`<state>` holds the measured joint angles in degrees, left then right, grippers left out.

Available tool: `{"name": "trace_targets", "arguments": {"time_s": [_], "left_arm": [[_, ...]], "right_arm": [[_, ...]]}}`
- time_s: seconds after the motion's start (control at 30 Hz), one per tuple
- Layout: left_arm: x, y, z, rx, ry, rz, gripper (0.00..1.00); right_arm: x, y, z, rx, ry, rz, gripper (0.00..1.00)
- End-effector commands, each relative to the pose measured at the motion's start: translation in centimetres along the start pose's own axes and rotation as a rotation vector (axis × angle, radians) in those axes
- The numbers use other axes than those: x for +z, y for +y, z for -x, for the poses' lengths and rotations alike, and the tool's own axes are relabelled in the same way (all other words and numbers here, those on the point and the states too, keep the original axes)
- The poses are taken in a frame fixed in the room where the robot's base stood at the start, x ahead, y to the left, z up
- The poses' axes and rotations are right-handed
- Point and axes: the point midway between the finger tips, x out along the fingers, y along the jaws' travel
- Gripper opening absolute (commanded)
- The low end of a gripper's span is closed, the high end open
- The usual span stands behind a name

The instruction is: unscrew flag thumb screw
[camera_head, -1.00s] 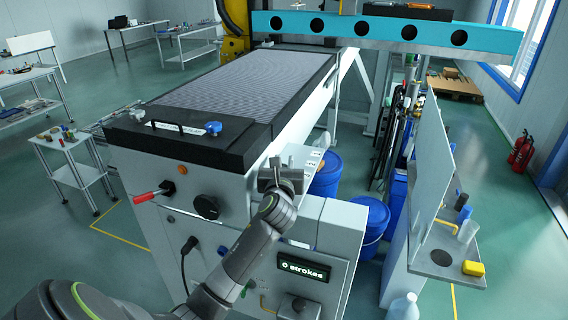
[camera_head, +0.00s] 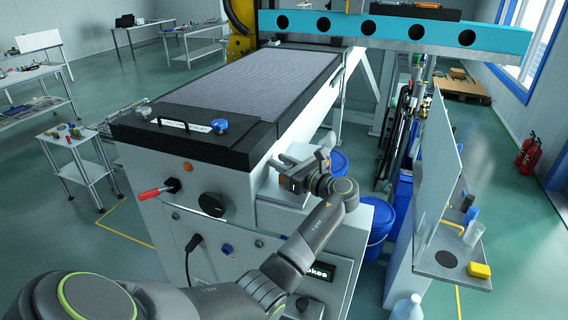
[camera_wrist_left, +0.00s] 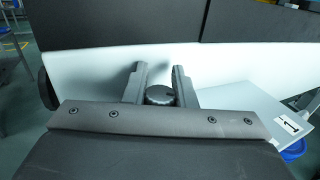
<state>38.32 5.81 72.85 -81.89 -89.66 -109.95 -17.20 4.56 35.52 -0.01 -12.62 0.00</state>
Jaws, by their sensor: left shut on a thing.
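My left gripper (camera_head: 276,168) is at the right end of the machine's front, pointing left at its pale side face. In the left wrist view its two fingers (camera_wrist_left: 159,72) stand on either side of a dark round ridged knob (camera_wrist_left: 160,95), which I take for the thumb screw. The gripper is shut on it. The screw's flag cannot be made out, and in the head view the gripper hides the knob. My right gripper is not in view.
The machine front carries a black dial (camera_head: 212,205), a red-tipped lever (camera_head: 150,194) and a blue knob (camera_head: 227,248). My arm partly covers the strokes display (camera_head: 318,272). Blue drums (camera_head: 378,220) and a side shelf with a yellow block (camera_head: 479,270) stand to the right.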

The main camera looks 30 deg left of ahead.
Motion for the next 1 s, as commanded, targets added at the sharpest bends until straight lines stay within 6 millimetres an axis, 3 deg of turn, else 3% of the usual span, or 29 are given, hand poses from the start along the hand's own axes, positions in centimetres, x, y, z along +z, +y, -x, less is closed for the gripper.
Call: {"name": "trace_targets", "arguments": {"time_s": [0.5,1.0], "left_arm": [[-0.1,0.7,0.1,0.375,0.001,0.000,0.01],[-0.1,0.9,0.2,0.467,0.003,-0.001,0.01]], "right_arm": [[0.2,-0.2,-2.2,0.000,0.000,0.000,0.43],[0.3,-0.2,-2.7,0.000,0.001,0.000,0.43]]}}
